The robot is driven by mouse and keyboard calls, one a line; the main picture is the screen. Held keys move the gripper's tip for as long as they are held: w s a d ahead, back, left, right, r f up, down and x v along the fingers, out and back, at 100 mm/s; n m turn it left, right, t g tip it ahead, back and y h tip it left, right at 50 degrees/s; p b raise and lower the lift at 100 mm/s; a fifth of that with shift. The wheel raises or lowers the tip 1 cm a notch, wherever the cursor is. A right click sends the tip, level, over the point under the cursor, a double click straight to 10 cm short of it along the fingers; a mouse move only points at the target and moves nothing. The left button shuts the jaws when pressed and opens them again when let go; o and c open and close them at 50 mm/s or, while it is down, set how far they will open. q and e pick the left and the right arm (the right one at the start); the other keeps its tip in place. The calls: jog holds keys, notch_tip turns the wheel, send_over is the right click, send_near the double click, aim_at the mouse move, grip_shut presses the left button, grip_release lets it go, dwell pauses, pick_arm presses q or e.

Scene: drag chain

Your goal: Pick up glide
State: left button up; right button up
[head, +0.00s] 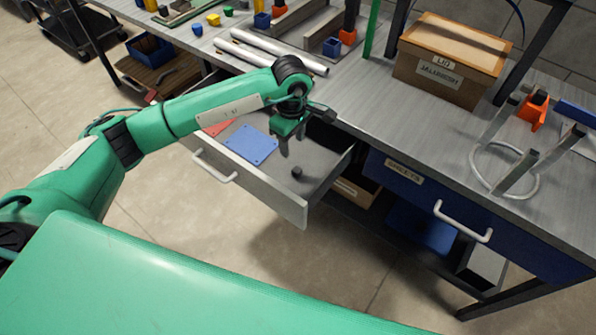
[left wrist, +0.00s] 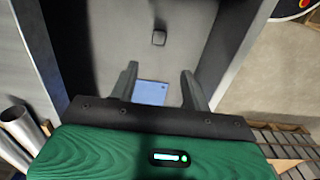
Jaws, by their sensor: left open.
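A small dark block, which looks like the glide (head: 297,172), lies on the floor of the open grey drawer (head: 262,195), near the drawer's right side. It also shows in the left wrist view (left wrist: 159,38), beyond the fingertips. My left gripper (head: 290,146) is over the drawer, pointing down, a little behind and above the glide. In the left wrist view its two fingers (left wrist: 158,76) are apart with nothing between them. My right gripper is in neither view.
A blue plate (head: 251,144) and a red plate (head: 218,127) lie in the drawer. The workbench (head: 395,128) above holds a cardboard box (head: 453,60), metal rods (head: 270,48) and a ring stand (head: 505,172). A blue closed drawer (head: 400,185) is to the right.

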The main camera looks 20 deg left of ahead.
aim_at(295, 169)
pick_arm(q)
notch_tip(295, 169, down, 7)
jog(key=shift+d+f, duration=0.1)
jog(key=shift+f, duration=0.1)
jog(key=f, duration=0.3)
jog(key=f+p, duration=0.1)
jog(key=f, duration=0.1)
jog(key=shift+d, duration=0.25)
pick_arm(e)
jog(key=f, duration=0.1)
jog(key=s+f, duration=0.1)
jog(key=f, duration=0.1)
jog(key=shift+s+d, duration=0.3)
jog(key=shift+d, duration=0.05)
pick_arm(q)
jog(key=shift+c, duration=0.5)
jog(key=c, duration=0.9)
